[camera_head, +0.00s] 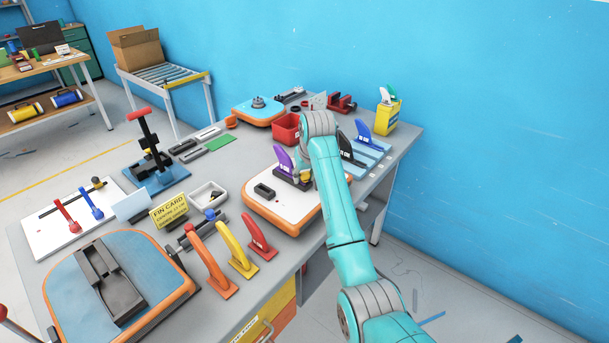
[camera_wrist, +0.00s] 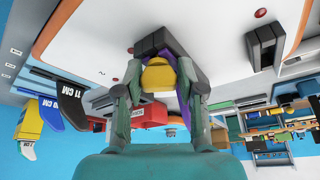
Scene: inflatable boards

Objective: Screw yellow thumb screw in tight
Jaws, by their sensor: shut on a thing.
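The yellow thumb screw (camera_wrist: 158,76) shows in the wrist view between the two fingers of my gripper (camera_wrist: 160,92), which is shut on it. The screw sits against a dark fin box (camera_wrist: 180,40) on the white board (camera_wrist: 85,25). A purple fin (camera_wrist: 182,95) stands in that box behind the screw. In the head view the purple fin (camera_head: 284,160) rises from the box on the orange-edged white board (camera_head: 285,213). My gripper (camera_head: 306,178) is there beside the fin's base, partly hidden by my arm. The screw's threads are hidden.
Red, yellow and orange fins (camera_head: 238,250) stand at the bench's front edge. A red bin (camera_head: 287,129) is behind the white board, and a blue rack with a black fin (camera_head: 350,150) is to its right. A second board (camera_head: 120,290) lies front left.

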